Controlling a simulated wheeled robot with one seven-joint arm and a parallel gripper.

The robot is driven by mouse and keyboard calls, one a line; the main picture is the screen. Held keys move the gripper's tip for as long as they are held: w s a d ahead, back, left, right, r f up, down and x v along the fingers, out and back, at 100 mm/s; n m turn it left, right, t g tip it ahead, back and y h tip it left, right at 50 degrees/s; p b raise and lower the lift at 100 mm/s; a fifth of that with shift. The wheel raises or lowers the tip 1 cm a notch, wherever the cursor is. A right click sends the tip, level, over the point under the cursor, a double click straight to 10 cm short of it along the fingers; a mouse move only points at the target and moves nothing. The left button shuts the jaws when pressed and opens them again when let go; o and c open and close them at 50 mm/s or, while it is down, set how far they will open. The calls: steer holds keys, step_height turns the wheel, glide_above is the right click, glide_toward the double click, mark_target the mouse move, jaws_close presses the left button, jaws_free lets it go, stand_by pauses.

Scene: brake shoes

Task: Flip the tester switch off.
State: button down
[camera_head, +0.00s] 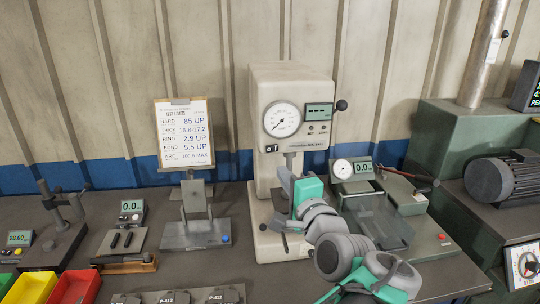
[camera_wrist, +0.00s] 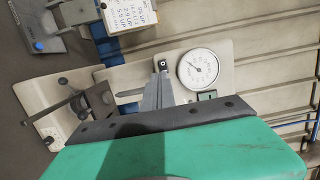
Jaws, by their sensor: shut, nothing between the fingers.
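The tester (camera_head: 290,90) is a tall cream machine with a round dial and a small green display. Its switch (camera_head: 271,148) is a small black rocker with white marks, low on the left of the front face below the dial. My gripper (camera_head: 281,170) is shut and empty in front of the tester, with its fingers just below the switch in the head view. In the wrist view the fingertips (camera_wrist: 161,73) point at the switch (camera_wrist: 163,63) and appear very close to it. I cannot tell whether they touch, or which way the rocker is set.
A limits sign (camera_head: 184,132) stands left of the tester, behind a small grey stand (camera_head: 195,234). A motor (camera_head: 500,178) sits further right. Red and yellow bins (camera_head: 75,287) are at the front left.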

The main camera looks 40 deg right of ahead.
mark_target(267, 152)
steer(key=p+x, duration=0.2)
steer(key=x, duration=0.7)
steer(key=shift+w+d, duration=0.25)
steer(key=shift+w, duration=0.1)
